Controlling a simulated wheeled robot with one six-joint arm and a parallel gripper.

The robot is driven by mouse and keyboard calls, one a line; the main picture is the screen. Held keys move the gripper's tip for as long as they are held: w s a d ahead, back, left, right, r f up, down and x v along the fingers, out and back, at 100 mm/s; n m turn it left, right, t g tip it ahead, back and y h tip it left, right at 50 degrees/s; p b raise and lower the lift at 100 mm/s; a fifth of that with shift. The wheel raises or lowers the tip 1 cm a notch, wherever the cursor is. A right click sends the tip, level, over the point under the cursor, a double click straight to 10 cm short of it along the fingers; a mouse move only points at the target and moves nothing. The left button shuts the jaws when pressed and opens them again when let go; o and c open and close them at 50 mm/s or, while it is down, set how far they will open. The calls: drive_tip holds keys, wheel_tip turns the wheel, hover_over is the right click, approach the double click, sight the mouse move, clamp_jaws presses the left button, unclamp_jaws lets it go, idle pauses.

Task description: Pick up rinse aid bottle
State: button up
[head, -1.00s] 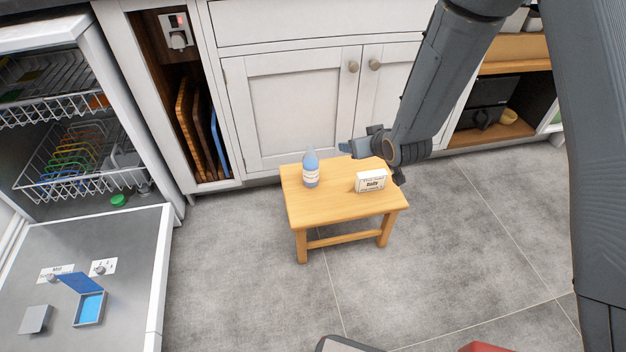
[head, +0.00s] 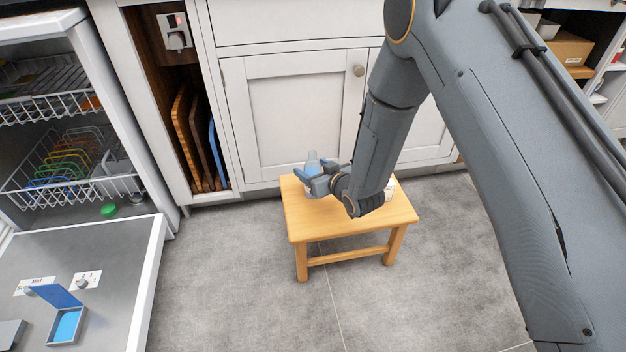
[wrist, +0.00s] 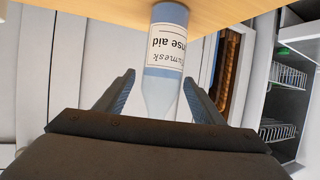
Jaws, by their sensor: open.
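The rinse aid bottle (head: 312,160) is pale blue with a white label and stands upright on the small wooden stool, partly hidden by my gripper in the head view. In the wrist view, the bottle (wrist: 165,60) appears upside down, its label reading "rinse aid". My gripper (head: 318,181) is at the bottle. In the wrist view its two open fingers (wrist: 160,88) are on either side of the bottle, with a gap showing on the left and a narrower one on the right.
The wooden stool (head: 345,222) stands before white cabinet doors (head: 290,110). A white box (head: 390,189) on it is mostly hidden behind my arm. The open dishwasher door (head: 110,260) lies at the left, with an open blue-lidded dispenser (head: 68,325). Grey floor around the stool is clear.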

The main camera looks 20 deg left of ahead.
drive_tip(key=x, duration=0.2)
drive_tip(key=b+x, duration=0.1)
drive_tip(key=x, duration=0.1)
drive_tip(key=shift+a+f, duration=0.1)
drive_tip(key=shift+f, duration=0.25)
drive_tip(key=c, duration=1.3)
drive_tip(key=shift+r, duration=0.25)
